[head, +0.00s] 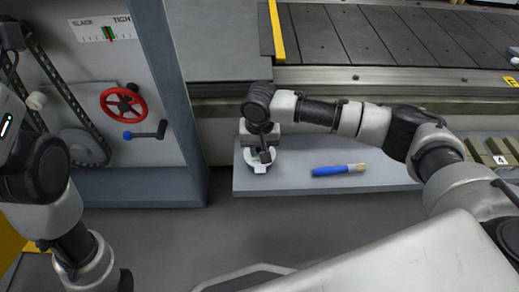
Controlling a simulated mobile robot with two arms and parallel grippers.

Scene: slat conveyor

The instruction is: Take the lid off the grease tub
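My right arm reaches in from the right, and its gripper (263,158) points down over the left end of a grey shelf. Directly under it is a small round white and blue thing (255,167), which looks like the grease tub. The gripper and wrist cover most of it. I cannot tell lid from tub, or whether the fingers touch it or are closed. My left arm stands at the left edge, and its gripper is out of the picture.
A brush with a blue handle (330,170) lies on the grey shelf (290,184), right of the tub. A red handwheel (123,104) and blue-knobbed crank (146,133) are on the left panel. The slat conveyor (350,35) runs behind. Shelf space between tub and brush is clear.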

